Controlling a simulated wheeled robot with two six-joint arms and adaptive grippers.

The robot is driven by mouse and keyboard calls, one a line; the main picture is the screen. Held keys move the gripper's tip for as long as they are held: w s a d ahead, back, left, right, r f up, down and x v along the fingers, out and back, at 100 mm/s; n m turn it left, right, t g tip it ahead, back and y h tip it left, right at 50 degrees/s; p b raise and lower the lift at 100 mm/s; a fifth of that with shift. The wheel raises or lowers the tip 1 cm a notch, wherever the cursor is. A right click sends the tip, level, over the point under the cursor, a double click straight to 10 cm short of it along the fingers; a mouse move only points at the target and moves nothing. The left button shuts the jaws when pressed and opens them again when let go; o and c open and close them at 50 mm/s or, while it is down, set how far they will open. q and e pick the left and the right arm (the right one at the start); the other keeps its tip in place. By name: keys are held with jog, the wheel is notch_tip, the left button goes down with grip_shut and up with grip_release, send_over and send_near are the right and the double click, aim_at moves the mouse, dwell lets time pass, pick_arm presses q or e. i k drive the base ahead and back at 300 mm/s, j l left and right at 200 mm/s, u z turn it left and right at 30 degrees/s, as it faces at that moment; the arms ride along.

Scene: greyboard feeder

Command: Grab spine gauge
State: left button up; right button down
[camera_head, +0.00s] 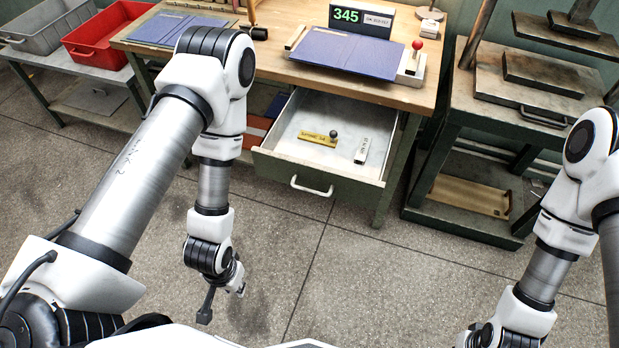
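An open drawer (290,165) under the wooden bench holds two small labelled pieces. One is a flat brass-yellow bar (314,138) with dark lettering and a dark round knob (334,133) at its right end. The other is a short pale grey bar (362,151) with dark marks, lying at an angle to its right. The lettering is too small to tell which is the spine gauge. My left gripper (223,303) hangs over the floor in front and left of the drawer, fingers apart, empty. My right arm's wrist reaches the bottom edge; its gripper is out of frame.
The bench (410,95) carries blue boards (345,52), a display reading 345 (346,15) and a red-knobbed lever (417,45). A red bin (100,38) stands left, a green press stand (470,160) right. The floor before the drawer is clear; its front with handle (311,187) stands out.

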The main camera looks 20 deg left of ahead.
aim_at(331, 141)
jog(key=i+j+z, duration=0.1)
jog(key=j+z, duration=0.2)
jog(key=j, duration=0.5)
jog(key=j+z, duration=0.3)
jog(key=j, duration=0.45)
